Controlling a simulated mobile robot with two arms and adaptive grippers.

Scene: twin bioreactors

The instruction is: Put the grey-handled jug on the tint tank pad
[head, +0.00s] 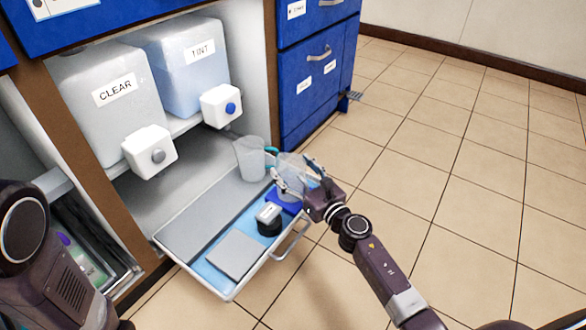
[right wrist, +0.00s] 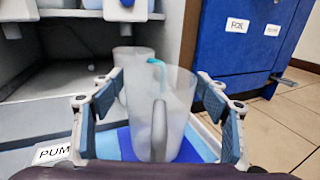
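The grey-handled jug (head: 291,165) is translucent and stands upright on a dark blue pad (head: 284,205) in the pulled-out drawer. In the right wrist view the jug (right wrist: 176,105) is central, its grey handle facing me. My right gripper (head: 296,178) is open, with a finger on each side of the jug and gaps visible between. A second clear jug (head: 249,160) with a teal handle stands behind it, towards the cabinet. The TINT tank (head: 180,75) is above, with a blue-buttoned tap (head: 221,106). I cannot tell a marked tint tank pad. My left gripper is out of view.
The CLEAR tank (head: 105,110) and its grey-buttoned tap (head: 150,150) are left of the TINT tank. The drawer also holds a labelled black-and-white device (head: 268,217) and a grey square plate (head: 236,254). Blue drawers (head: 315,80) stand at right; the floor beyond is clear.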

